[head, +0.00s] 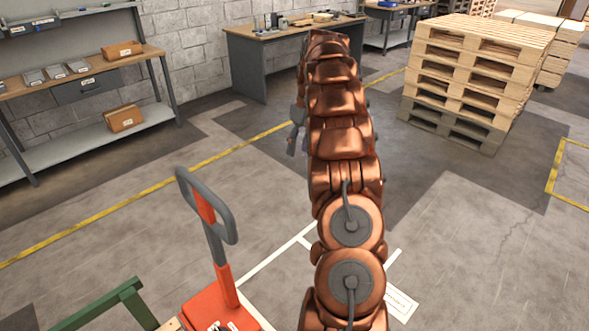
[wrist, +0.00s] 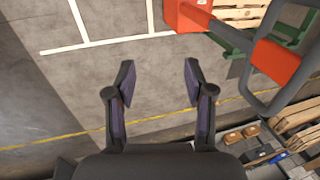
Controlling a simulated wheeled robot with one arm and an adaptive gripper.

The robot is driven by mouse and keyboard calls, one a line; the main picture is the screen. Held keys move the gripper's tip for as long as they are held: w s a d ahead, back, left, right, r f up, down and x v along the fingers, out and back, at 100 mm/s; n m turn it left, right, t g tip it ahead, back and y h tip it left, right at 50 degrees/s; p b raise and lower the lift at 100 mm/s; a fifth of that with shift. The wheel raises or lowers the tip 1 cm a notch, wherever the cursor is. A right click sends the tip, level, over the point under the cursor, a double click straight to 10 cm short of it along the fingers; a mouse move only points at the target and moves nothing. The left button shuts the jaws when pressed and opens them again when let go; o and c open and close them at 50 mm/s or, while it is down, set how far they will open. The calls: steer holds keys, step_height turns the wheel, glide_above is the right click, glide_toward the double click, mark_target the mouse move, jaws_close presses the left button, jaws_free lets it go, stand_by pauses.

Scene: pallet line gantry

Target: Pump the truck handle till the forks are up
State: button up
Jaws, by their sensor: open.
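The pallet truck's handle (head: 208,208) is a grey loop on a red and grey shaft, in the lower left of the head view. It leans up and back from the truck's red body (head: 215,305). In the wrist view the handle (wrist: 259,103) shows at the right, with the red body (wrist: 187,14) at the top. My gripper (wrist: 157,82) is open and empty, with bare floor between its fingers, to the left of the handle. In the head view my gripper (head: 296,130) is partly hidden behind my arm. The forks are not clearly visible.
A green frame (head: 112,306) stands left of the truck. A workbench (head: 290,38) and shelving (head: 85,88) with boxes line the wall. A tall pallet stack (head: 475,75) stands at the right. Floor between the truck and the stack is clear.

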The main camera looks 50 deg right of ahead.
steer(key=p+x, duration=0.2)
steer(key=x, duration=0.5)
steer(key=shift+f, duration=0.35)
steer(key=shift+c, duration=0.2)
jaws_close()
stand_by(0.4)
steer(key=shift+o, duration=0.2)
jaws_free()
steer(key=shift+r, duration=0.1)
steer(key=v, duration=1.1)
steer(key=shift+r, duration=0.4)
